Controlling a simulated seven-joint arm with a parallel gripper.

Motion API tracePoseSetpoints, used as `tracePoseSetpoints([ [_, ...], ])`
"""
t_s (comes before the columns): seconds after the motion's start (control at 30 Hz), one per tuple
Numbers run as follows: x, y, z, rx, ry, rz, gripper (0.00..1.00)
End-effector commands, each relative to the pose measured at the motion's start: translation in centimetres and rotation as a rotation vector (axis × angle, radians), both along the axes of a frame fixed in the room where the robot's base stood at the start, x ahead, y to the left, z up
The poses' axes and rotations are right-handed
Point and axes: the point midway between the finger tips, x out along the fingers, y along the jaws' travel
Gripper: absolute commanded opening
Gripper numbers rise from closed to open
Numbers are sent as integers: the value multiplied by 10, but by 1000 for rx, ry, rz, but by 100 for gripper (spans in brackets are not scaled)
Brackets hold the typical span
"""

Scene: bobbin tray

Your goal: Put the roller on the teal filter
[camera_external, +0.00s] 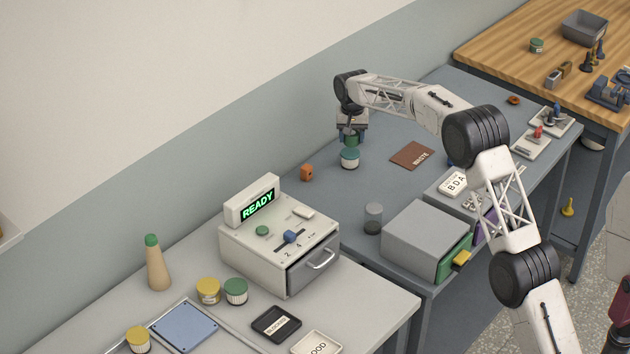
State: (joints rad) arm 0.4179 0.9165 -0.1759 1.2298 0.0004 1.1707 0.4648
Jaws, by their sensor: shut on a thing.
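My gripper (351,136) is at the far left end of the blue-grey table, pointing down. It is shut on a small green piece, which I take to be the roller (351,141); the fingers hide much of it. The teal filter (349,157), a short pale cylinder with a teal top, stands upright on the table directly below the gripper. The held roller is just over the filter's top. I cannot tell from this view whether they touch.
An orange block (307,172) sits left of the filter and a brown plate (412,155) lies to its right. A grey cylinder (373,218) and a grey box (412,243) stand nearer. The READY machine (280,248) is at front left. Table around the filter is clear.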

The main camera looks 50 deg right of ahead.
Motion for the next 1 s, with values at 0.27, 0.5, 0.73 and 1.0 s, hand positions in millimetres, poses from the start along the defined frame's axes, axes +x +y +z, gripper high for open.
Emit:
tracePoseSetpoints([
  [0.27, 0, 0, 0, 0, 0, 0, 27],
  [0.5, 5, -2, -12, 1, 3, 0, 27],
  [0.73, 5, -2, -33, -1, 1, -1, 27],
  [1.0, 5, -3, -36, -2, 0, -1, 27],
])
